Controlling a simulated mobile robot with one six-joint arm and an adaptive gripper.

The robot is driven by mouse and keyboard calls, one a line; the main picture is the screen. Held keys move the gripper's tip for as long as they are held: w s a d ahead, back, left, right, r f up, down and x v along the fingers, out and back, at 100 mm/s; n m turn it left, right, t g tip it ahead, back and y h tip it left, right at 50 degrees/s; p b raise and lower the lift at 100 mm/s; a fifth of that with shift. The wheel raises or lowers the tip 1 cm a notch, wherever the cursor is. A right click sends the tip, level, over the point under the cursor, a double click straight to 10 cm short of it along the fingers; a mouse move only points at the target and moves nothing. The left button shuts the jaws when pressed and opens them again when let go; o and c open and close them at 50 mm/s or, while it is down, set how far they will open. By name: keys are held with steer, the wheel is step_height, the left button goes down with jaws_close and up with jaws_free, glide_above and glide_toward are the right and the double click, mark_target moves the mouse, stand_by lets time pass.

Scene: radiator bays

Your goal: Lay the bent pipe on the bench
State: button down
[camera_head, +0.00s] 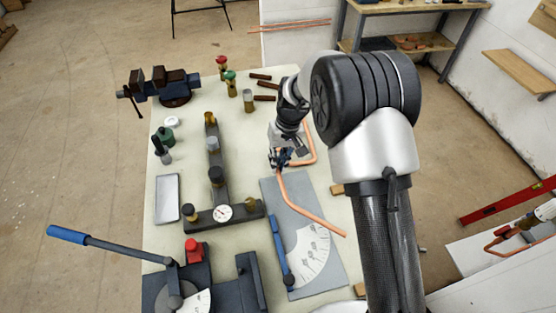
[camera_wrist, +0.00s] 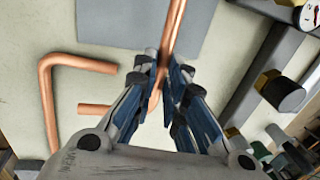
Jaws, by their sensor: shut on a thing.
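My gripper (camera_head: 279,160) is shut on a bent copper pipe (camera_head: 310,216) over the pale workbench (camera_head: 187,123). In the wrist view, my gripper's blue-and-grey fingers (camera_wrist: 164,68) close around this pipe (camera_wrist: 175,26), whose lower end shows between them. In the head view, the pipe runs from the fingers down and right across a grey plate with a white angle scale (camera_head: 315,258). I cannot tell whether it touches the plate. A second bent copper pipe (camera_head: 313,150) lies on the bench beside my gripper; it shows at the left of the wrist view (camera_wrist: 46,100).
A vise (camera_head: 172,87) stands at the far left corner. A dark fixture with a dial gauge (camera_head: 223,212) stands left of the plate. A bender with a blue-handled lever (camera_head: 110,246) is at the near left. Small wooden blocks (camera_head: 338,190) lie near the right edge.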

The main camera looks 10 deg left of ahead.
steer(key=shift+f+b, duration=0.8)
steer(key=shift+f, duration=0.6)
stand_by(0.6)
steer(key=c, duration=1.6)
jaws_free()
steer(key=shift+o, duration=0.2)
step_height(320, 180, up, 12)
steer(key=d, duration=0.1)
steer(key=shift+w+d, duration=0.4)
steer(key=shift+w, duration=0.05)
steer(key=shift+s+f, duration=0.15)
